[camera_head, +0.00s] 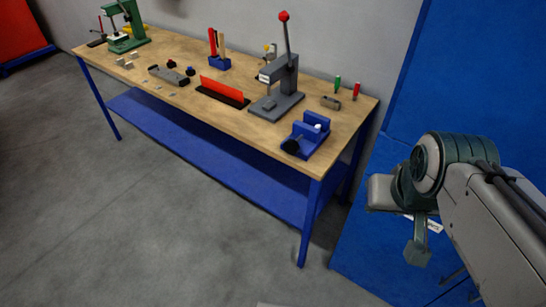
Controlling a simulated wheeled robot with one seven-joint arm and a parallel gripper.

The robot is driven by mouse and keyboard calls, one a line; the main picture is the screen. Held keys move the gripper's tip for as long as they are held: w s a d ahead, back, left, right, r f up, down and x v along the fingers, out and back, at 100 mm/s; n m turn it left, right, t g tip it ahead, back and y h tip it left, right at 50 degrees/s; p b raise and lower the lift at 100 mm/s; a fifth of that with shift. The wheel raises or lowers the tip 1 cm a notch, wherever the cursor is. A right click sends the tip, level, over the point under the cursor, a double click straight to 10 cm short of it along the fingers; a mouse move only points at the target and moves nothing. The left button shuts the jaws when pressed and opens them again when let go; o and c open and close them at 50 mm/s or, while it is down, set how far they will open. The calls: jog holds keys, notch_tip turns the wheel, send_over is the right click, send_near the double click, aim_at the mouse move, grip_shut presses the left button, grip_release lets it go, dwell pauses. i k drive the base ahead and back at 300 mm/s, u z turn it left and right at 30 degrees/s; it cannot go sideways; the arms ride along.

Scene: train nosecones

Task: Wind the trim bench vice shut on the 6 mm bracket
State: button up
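The blue bench vice (307,138) sits at the right front corner of the wooden bench. Its black handle or knob (290,147) faces the front edge. A small pale part (319,127) shows at the top of the vice; I cannot tell whether it is the bracket or part of the vice. The jaw gap is too small to judge. My arm is at the right, well clear of the bench. Its end, with my gripper (417,254), hangs low in front of a blue panel. The fingers are too unclear to tell open from shut.
On the bench (225,112) stand a grey press (279,90) with a red-knobbed lever, a red strip on a black base (224,91), a blue tool holder (219,63) and a green machine (127,25). Small grey parts (126,62) lie at left. The floor in front is clear.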

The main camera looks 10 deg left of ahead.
aim_at(291, 146)
jog(key=u, duration=0.45)
jog(key=k, duration=1)
jog(key=z, duration=0.4)
jog(key=i, duration=1.5)
jog(key=u, duration=0.5)
jog(key=i, duration=0.35)
jog(key=u, duration=0.35)
